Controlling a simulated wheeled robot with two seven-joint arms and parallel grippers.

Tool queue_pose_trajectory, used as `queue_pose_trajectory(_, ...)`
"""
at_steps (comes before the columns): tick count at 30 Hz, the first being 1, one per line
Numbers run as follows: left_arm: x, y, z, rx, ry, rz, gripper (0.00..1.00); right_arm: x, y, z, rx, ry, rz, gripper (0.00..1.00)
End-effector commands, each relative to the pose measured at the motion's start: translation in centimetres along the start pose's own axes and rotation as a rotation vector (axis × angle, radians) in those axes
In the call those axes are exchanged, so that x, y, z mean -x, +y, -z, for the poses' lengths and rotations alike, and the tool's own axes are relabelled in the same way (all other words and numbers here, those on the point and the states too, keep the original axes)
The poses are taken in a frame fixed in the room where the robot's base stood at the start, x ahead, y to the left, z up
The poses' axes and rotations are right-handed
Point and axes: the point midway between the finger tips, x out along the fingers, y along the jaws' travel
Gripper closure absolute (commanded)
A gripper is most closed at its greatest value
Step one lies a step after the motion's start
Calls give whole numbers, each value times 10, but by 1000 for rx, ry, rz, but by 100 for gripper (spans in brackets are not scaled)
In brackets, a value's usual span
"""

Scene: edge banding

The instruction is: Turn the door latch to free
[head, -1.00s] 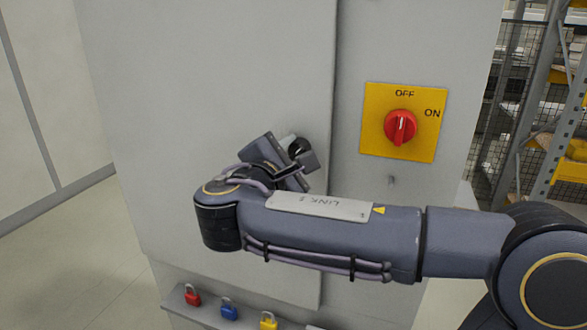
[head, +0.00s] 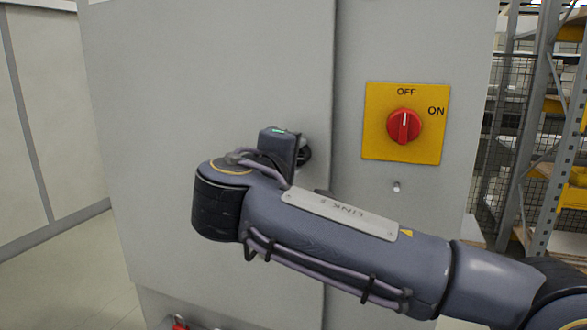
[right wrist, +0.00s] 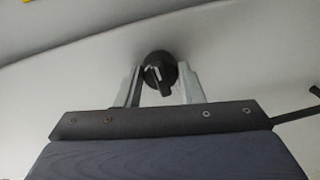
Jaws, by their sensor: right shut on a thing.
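The door latch is a small black round knob with a raised grip, on the grey cabinet door (head: 220,60). In the right wrist view the latch (right wrist: 158,66) sits between the two pale fingers of my right gripper (right wrist: 161,80), its grip pointing down and slightly right. My right gripper (head: 300,150) is at the door's right edge, shut on the latch. In the head view the gripper's body and arm hide most of the latch (head: 307,154). My left gripper is in no view.
Right of the door, a yellow plate (head: 376,140) carries a red rotary switch (head: 404,126) with its handle upright, towards OFF. A small metal stud (head: 396,187) sits below it. A red padlock (head: 180,325) shows at the bottom edge. Shelving (head: 545,130) stands at the right.

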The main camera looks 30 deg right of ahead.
Motion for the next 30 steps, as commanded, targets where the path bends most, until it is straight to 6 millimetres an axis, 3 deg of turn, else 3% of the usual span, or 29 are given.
queue_pose_trajectory(22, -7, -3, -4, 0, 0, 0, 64, 0, -1, 0, -89, 5, 4, 88)
queue_pose_trajectory(23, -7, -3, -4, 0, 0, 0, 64, 0, -1, 0, -89, 5, 4, 64)
queue_pose_trajectory(27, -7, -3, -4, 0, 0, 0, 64, 0, -1, 0, -88, 5, 3, 46)
queue_pose_trajectory(30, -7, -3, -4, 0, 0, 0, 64, 0, -1, 0, -88, 5, 3, 44)
